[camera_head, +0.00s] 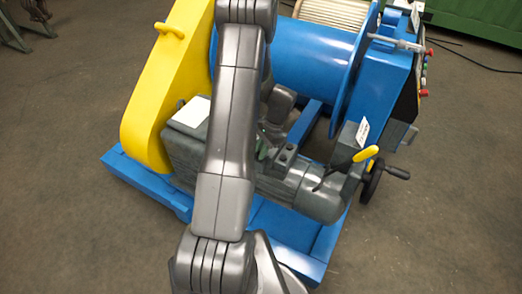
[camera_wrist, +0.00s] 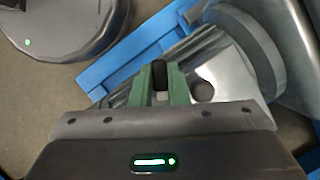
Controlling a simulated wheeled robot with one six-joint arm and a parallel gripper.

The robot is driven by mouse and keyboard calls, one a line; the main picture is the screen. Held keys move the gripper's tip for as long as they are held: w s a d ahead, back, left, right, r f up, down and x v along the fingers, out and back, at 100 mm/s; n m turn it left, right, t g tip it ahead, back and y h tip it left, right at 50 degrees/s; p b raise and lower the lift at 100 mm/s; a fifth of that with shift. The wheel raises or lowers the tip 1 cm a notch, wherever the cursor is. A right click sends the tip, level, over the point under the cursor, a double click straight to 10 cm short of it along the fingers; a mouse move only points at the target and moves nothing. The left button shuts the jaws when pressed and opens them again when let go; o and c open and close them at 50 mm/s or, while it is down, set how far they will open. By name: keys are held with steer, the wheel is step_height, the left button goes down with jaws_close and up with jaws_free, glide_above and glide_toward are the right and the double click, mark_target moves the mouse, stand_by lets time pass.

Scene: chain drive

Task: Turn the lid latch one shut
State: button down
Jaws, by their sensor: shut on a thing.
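The small dark latch (camera_wrist: 160,75) stands between the two green fingers of my gripper (camera_wrist: 161,83) in the wrist view. The fingers are shut on it, one on each side. Behind it lies a grey metal surface with a dark round spot (camera_wrist: 203,91). In the head view my gripper (camera_head: 262,151) is mostly hidden behind my arm, over the grey housing (camera_head: 186,157) of the machine. The gripped latch cannot be made out there, and its turn angle is unclear.
The machine has a yellow guard (camera_head: 160,85), a blue drum (camera_head: 310,58) and a blue base frame (camera_head: 140,177). A grey motor (camera_head: 318,192) and a black handwheel (camera_head: 371,181) with a yellow lever (camera_head: 365,154) stand to the right. Bare floor lies in front.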

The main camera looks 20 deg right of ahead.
steer(key=shift+n+g+h, duration=0.3)
steer(key=shift+n+g, duration=0.2)
steer(key=shift+n, duration=1)
steer(key=shift+n+g+h, duration=0.3)
steer(key=shift+n+g, duration=0.2)
steer(key=shift+n, duration=1)
steer(key=c, duration=1.4)
jaws_free()
steer(key=shift+r, duration=0.1)
steer(key=v, duration=1.3)
steer(key=shift+w+r+p, duration=0.25)
steer(key=shift+r+p, duration=0.05)
steer(key=shift+p, duration=0.05)
steer(key=b+x, duration=0.1)
steer(key=x, duration=1.3)
steer(key=shift+s+d, duration=0.15)
steer(key=shift+r, duration=0.15)
